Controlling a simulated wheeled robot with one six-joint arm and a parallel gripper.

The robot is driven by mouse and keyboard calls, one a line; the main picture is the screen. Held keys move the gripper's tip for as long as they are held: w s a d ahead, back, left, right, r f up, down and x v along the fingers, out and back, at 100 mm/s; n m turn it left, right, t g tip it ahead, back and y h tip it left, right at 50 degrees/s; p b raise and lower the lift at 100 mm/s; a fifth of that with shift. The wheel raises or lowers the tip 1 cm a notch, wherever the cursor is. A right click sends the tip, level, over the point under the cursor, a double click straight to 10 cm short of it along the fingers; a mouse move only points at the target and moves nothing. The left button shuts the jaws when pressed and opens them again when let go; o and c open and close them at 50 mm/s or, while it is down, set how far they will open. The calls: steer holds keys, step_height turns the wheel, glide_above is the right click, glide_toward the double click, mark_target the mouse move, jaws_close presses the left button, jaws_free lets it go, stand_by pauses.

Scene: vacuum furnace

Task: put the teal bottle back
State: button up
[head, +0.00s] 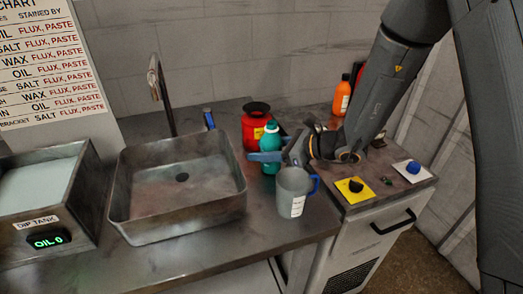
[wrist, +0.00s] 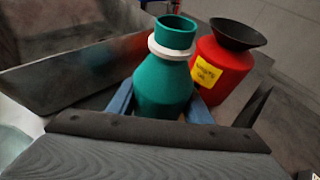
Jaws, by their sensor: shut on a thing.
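The teal bottle (head: 270,146) stands upright on the steel counter, between the sink and my arm in the head view. It has a white collar and an open neck, and it fills the middle of the wrist view (wrist: 165,85). My gripper (head: 268,157) reaches in from the right and is shut on the bottle, with a blue finger on each side of its body in the wrist view (wrist: 160,105).
A red container with a black funnel top (head: 256,126) stands just behind the bottle. A grey jug with a blue handle (head: 293,190) is close in front. The sink (head: 178,185) lies left. An orange bottle (head: 342,96) stands at the back right, behind my arm.

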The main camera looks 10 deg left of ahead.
steer(key=shift+f, duration=0.25)
steer(key=shift+f, duration=0.1)
steer(key=o, duration=1.2)
steer(key=shift+c, duration=0.2)
steer(key=b+v, duration=0.2)
steer(key=v, duration=1)
steer(key=shift+s, duration=0.1)
